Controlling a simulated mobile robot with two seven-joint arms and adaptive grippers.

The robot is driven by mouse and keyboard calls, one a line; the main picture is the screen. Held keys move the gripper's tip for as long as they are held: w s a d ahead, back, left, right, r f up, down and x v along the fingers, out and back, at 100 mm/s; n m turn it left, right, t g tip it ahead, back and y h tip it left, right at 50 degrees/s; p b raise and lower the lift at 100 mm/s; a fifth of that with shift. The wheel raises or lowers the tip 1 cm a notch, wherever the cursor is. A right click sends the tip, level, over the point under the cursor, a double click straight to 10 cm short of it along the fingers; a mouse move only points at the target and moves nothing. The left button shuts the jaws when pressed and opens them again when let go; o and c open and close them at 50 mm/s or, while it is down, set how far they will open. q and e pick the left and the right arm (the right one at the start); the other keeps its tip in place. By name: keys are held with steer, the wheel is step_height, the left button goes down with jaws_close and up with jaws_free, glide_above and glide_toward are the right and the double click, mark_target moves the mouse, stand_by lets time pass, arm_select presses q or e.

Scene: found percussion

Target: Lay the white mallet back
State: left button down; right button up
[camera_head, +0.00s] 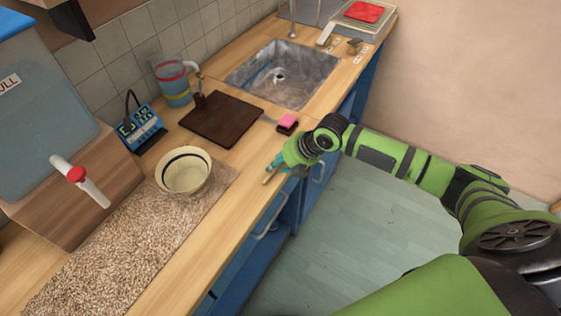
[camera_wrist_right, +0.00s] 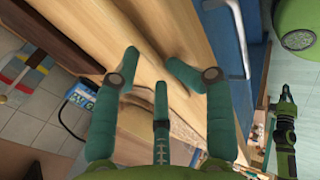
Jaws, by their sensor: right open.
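I cannot clearly make out the white mallet in either view. A short tan stick end (camera_head: 267,179) shows at the counter's front edge, just beside my right gripper (camera_head: 287,166); I cannot tell what it belongs to. My right gripper is over the front edge of the wooden counter (camera_head: 236,205). In the right wrist view its green fingers (camera_wrist_right: 155,80) are spread apart with wood behind them, and I see nothing held between them.
A cream bowl (camera_head: 184,171) sits on a grainy mat (camera_head: 130,250). The sink (camera_head: 284,73) is behind. Blue cupboards with handles lie below the edge.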

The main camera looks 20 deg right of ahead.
steer(key=shift+r, duration=0.1)
steer(key=v, duration=1.2)
